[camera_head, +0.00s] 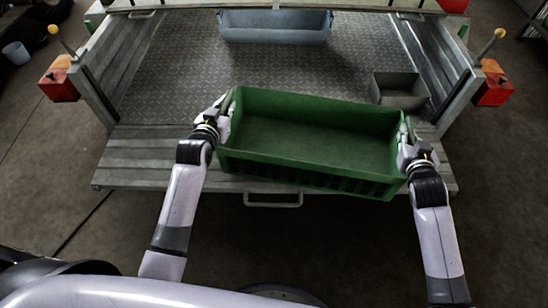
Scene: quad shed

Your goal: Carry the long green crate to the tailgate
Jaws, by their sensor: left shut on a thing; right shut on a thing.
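The long green crate (305,177) is in the middle of the head view and looks empty. It is slightly turned, its right end nearer to me. My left gripper (224,118) is shut on its left end, and my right gripper (404,142) is shut on its right end. The crate hides part of the lowered grey tailgate (150,160). I cannot tell whether it rests on the tailgate or hangs just above it.
A blue-grey bin (274,33) stands at the back of the ridged metal bed (180,75). A small dark box (399,92) stands at the bed's right, close behind the crate. Slatted side walls and posts with orange lamps (60,80) flank the bed. The bed's middle and left are clear.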

